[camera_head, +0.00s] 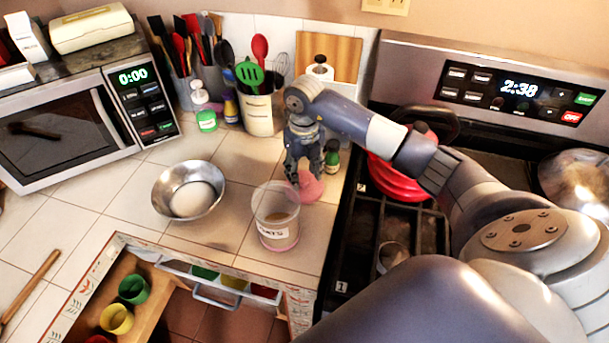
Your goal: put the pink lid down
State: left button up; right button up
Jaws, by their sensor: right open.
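The pink lid (312,190) is on the tiled counter, just behind and right of a clear container (276,222) with a label that seems to read "OATS". My right gripper (304,180) points down at the lid's left part, its fingers open. They hide some of the lid, and I cannot tell whether they touch it. The clear container stands upright without a lid and has some contents low inside. My left gripper is not in view.
A metal bowl (188,190) with white contents stands left of the container. A small green-capped bottle (332,156) is close behind the lid. A utensil crock (262,112) stands further back. The stove (388,225) is to the right. An open drawer (213,297) is in front.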

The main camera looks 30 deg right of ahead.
aim_at(304, 179)
notch_tip(304, 179, up, 11)
jog(key=b, duration=0.2)
jog(key=shift+b, duration=0.4)
